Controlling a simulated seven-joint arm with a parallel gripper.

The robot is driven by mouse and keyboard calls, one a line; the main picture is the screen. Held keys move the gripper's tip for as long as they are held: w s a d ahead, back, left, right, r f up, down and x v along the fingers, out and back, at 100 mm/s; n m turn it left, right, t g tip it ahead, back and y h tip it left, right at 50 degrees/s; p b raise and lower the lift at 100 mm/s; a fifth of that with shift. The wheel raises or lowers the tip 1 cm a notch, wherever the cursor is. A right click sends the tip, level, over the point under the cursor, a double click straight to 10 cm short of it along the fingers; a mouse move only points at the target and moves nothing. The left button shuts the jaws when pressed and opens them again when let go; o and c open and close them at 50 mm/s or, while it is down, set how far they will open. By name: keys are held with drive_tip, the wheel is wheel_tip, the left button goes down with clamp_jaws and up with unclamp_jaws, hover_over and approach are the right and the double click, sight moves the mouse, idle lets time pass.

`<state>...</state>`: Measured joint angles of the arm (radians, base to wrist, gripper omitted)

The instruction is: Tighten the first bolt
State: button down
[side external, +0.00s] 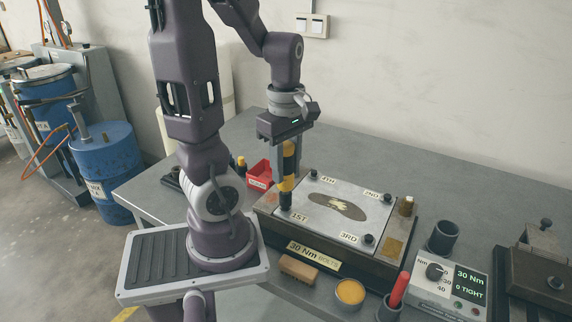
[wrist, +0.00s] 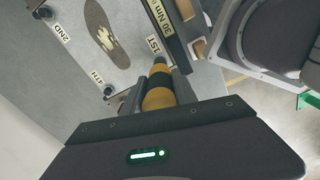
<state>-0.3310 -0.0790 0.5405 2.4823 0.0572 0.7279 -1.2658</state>
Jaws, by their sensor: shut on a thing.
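My gripper (side external: 286,165) is shut on a yellow and black driver (side external: 288,183), held upright. The driver's lower end is at the bolt corner labelled 1ST on the metal plate (side external: 318,222); whether it is seated on the bolt cannot be told, as that bolt is hidden. In the wrist view the driver (wrist: 158,97) sits between the fingers, pointing to the 1ST label (wrist: 158,46). The 2ND bolt (side external: 387,198), 3RD bolt (side external: 368,240) and 4TH bolt (side external: 313,174) stand at the other corners. The controller (side external: 450,282) reads 30 Nm and 0 TIGHT.
A red bin (side external: 259,175) stands behind the plate's left side. A wooden block (side external: 298,269), a yellow tin (side external: 350,292) and a cup with a red-handled tool (side external: 399,290) stand in front. A dark cup (side external: 443,237) is at right. The back of the table is clear.

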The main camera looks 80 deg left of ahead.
sight(286, 144)
drive_tip(key=shift+f, duration=0.85)
idle(2.3)
idle(0.5)
drive_tip(key=shift+r, duration=2.8)
